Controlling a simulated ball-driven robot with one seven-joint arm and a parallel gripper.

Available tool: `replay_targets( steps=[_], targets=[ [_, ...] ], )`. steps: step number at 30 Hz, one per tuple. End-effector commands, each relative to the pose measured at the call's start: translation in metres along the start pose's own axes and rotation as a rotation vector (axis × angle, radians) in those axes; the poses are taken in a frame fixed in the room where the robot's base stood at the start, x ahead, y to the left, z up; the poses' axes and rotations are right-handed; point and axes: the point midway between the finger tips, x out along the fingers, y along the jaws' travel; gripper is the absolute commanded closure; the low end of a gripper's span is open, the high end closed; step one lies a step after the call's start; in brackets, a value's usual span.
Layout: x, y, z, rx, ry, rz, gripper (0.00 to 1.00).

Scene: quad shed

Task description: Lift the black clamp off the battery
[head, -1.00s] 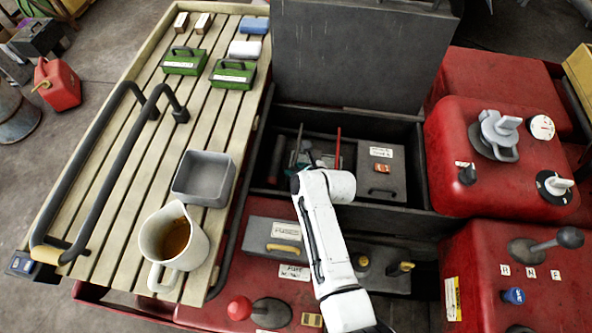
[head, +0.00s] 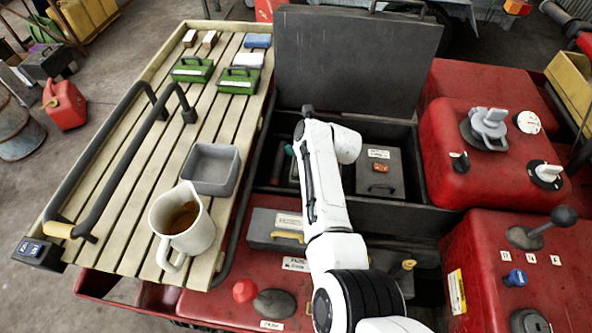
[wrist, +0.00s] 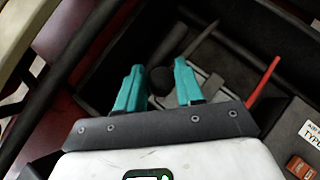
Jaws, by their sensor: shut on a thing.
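My gripper (wrist: 160,68) shows in the wrist view as two teal fingers with a gap between them. A small dark rounded piece, apparently the black clamp (wrist: 160,79), sits in that gap, and my fingers are shut on it. Its outline blurs into the dark compartment behind. A grey flat surface (wrist: 212,88) with a grey rod lies beyond the right finger; I cannot tell whether it is part of the battery. In the head view my white arm hides most of the gripper and the clamp.
The open black compartment (head: 400,217) has its lid (head: 350,60) raised behind. A grey labelled box (head: 378,165) stands in its right part. A red rod (wrist: 262,82) rises near the gripper. A slatted rack at left carries a jug (head: 182,225) and a grey tray (head: 211,170).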

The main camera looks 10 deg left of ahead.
Motion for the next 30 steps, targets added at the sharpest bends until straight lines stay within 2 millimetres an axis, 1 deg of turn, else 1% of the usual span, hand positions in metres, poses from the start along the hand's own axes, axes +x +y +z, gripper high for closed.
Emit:
replay_targets(
  steps=[1, 4, 9, 16, 30],
  targets=[
    [-0.006, -0.011, 0.014, 0.001, -0.017, -0.018, 1.0],
    [-0.01, -0.017, 0.024, 0.001, -0.014, -0.019, 1.0],
    [-0.013, -0.025, 0.033, 0.003, -0.01, -0.021, 1.0],
    [-0.014, -0.029, 0.037, 0.005, -0.004, -0.019, 1.0],
    [-0.013, -0.03, 0.035, 0.008, 0.002, -0.017, 1.0]
  ],
)
